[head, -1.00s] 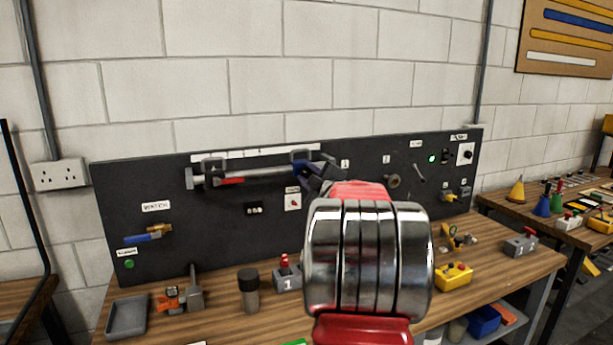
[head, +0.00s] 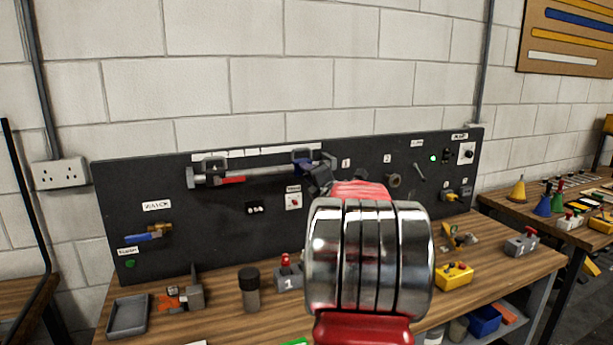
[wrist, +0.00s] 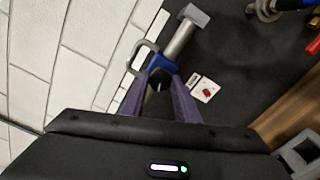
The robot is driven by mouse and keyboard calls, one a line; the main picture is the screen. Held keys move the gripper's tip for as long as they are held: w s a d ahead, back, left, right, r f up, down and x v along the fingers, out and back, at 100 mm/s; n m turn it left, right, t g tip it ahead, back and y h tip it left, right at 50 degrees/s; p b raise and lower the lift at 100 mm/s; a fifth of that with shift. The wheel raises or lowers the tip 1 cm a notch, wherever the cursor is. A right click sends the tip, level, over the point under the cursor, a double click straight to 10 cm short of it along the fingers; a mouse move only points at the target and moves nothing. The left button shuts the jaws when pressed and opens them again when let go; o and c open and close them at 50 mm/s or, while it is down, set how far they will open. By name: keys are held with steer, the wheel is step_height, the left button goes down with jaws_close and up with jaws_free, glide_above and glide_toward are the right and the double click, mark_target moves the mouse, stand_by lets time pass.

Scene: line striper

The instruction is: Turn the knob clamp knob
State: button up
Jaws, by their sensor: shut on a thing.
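A grey bar clamp (head: 258,173) lies level across the upper part of the black panel, with a blue sliding part (head: 302,160) at its right end. In the wrist view the blue part (wrist: 164,63) sits straight ahead, with a dark round knob (wrist: 157,76) facing me. My gripper (wrist: 158,90) is shut on this knob, its two purple fingers on either side of it. In the head view my gripper (head: 316,180) reaches the blue end of the clamp. My own arm hides the fingertips there, and the knob cannot be made out.
The black panel (head: 225,235) also carries a blue-handled valve (head: 150,234), a small red switch (head: 293,200) and a round fitting (head: 393,181). On the bench below stand a dark jar (head: 250,290), a grey tray (head: 128,316) and a yellow box (head: 455,275).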

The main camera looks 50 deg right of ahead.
steer(key=n, duration=0.4)
steer(key=shift+d+f, duration=0.1)
steer(key=shift+f, duration=0.15)
steer(key=shift+s+f, duration=0.1)
stand_by(0.3)
steer(key=o, duration=1)
steer(key=shift+r, duration=0.2)
steer(key=v, duration=1.3)
steer(key=shift+s+a, duration=0.2)
steer(key=shift+s, duration=0.1)
steer(key=shift+f, duration=0.15)
